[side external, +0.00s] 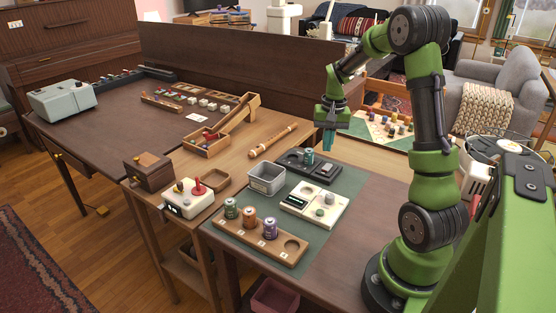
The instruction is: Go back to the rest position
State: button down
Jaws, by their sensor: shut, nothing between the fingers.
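My gripper (328,138) hangs at the end of my green arm, pointing down, in the upper right of the side external view. Its teal fingers are shut with nothing held. No marker of a rest position shows.
On the green mat (312,239) stand a grey bin (266,180), a cream scale-like device (315,204) and a wooden holder (262,243) with three cylinders. A colourful game board (383,129) is behind.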

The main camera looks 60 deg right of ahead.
jog(key=s+a+r+n+t, duration=0.2)
jog(key=a+r, duration=0.2)
jog(key=a, duration=0.6)
jog(key=s+a+r+n+t+y, duration=0.1)
jog(key=a+r, duration=0.4)
jog(key=a, duration=0.5)
jog(key=s+a+r+n+t, duration=0.3)
jog(key=s+a+r+n, duration=0.1)
jog(key=a, duration=0.5)
jog(key=shift+s+a+r+n+t+y, duration=0.3)
jog(key=shift+s+a+n+y, duration=0.1)
jog(key=shift+s, duration=0.2)
jog(key=w+d+f+m+g, duration=0.2)
jog(key=w+d+m, duration=0.1)
jog(key=d, duration=0.8)
jog(key=w+d+f+m+g+h, duration=0.1)
jog(key=d+m, duration=0.5)
jog(key=d, duration=0.6)
jog(key=w+d+f+m+g+h, duration=0.1)
jog(key=w+d+f+m+g, duration=0.3)
jog(key=d, duration=0.7)
jog(key=shift+w+d+m, duration=0.15)
jog(key=shift+w+m, duration=0.2)
jog(key=shift+m, duration=0.15)
